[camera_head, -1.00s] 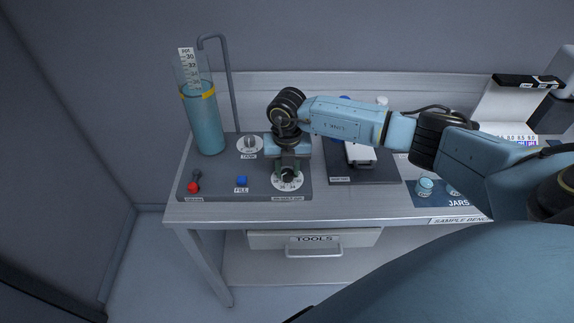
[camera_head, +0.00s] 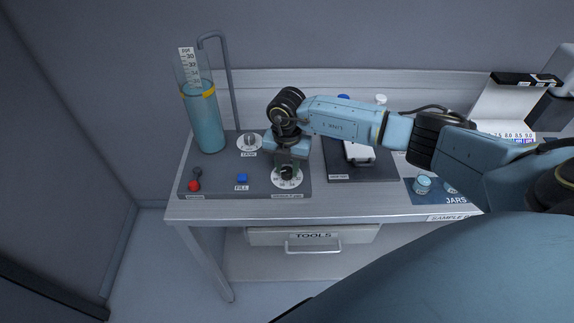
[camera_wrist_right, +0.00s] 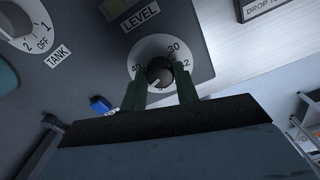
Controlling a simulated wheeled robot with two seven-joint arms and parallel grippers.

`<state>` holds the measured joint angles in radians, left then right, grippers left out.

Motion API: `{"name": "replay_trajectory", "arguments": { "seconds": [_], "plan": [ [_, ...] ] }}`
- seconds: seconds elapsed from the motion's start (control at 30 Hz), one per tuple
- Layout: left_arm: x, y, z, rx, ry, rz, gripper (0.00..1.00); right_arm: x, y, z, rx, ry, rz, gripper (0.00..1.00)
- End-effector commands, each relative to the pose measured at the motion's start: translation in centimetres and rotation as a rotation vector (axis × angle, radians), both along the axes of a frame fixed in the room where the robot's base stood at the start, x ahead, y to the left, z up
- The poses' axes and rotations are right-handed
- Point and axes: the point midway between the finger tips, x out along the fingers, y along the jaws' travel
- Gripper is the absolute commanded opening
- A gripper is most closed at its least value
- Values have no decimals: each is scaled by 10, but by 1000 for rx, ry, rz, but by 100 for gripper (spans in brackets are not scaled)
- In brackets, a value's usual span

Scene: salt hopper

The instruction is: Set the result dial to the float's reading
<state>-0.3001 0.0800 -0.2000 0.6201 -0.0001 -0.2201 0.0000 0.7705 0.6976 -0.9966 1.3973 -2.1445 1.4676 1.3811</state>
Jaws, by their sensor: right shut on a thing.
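The result dial (camera_head: 287,181) is a white disc with numbers and a dark knob at the front right of the grey panel. My right gripper (camera_head: 287,170) points down over it. In the right wrist view, the green fingers (camera_wrist_right: 162,88) are shut on the dark knob (camera_wrist_right: 160,72); 40 and 30 show on the white disc around it. The tall cylinder (camera_head: 206,125) of blue liquid stands at the panel's back left. Its yellow float ring (camera_head: 209,91) sits at the liquid's top, below the scale strip (camera_head: 187,62); the exact reading is too small to tell. My left gripper is not in view.
A TOOLS drawer (camera_head: 313,237) is below.

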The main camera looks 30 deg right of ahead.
Motion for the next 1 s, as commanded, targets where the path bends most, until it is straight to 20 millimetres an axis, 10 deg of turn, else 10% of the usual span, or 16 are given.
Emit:
{"name": "replay_trajectory", "arguments": {
  "seconds": [0.07, 0.1, 0.27, 0.67, 1.0],
  "plan": [
    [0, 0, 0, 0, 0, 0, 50, 1, -1, 1, 0, -4, 0, 8],
    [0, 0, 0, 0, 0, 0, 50, 1, -1, 1, 0, -4, 0, 33],
    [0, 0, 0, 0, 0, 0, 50, 1, 0, 1, 0, -3, 1, 52],
    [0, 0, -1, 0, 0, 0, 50, 1, 0, 10, 0, -3, 1, 52],
    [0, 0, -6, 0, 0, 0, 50, 1, 0, 82, 0, -7, 2, 52]
  ]
}}
